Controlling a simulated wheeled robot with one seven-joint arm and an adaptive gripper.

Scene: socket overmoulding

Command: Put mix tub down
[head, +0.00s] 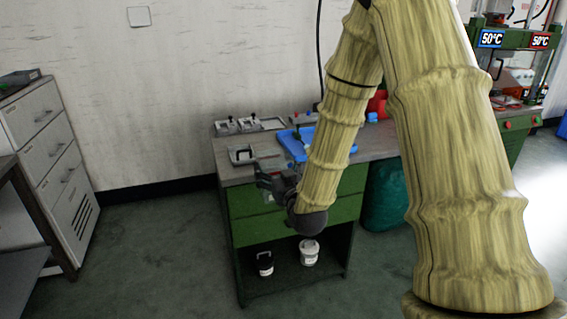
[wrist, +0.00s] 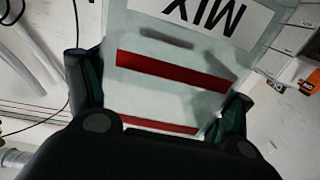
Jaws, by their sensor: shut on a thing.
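The mix tub (wrist: 165,103) is a pale tub with red stripes and an upside-down MIX label; it fills the middle of the wrist view. My gripper (wrist: 161,96) is shut on it, with one dark finger at each side. In the head view my gripper (head: 272,180) is at the front edge of the workbench (head: 232,174), in front of the green drawers. The tub is too hidden there to make out clearly. I cannot tell its height over the bench top.
A blue tray (head: 288,147) and several metal moulds (head: 242,155) lie on the bench. A grey drawer cabinet (head: 48,150) stands left, a green press (head: 515,135) right. Floor between is free.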

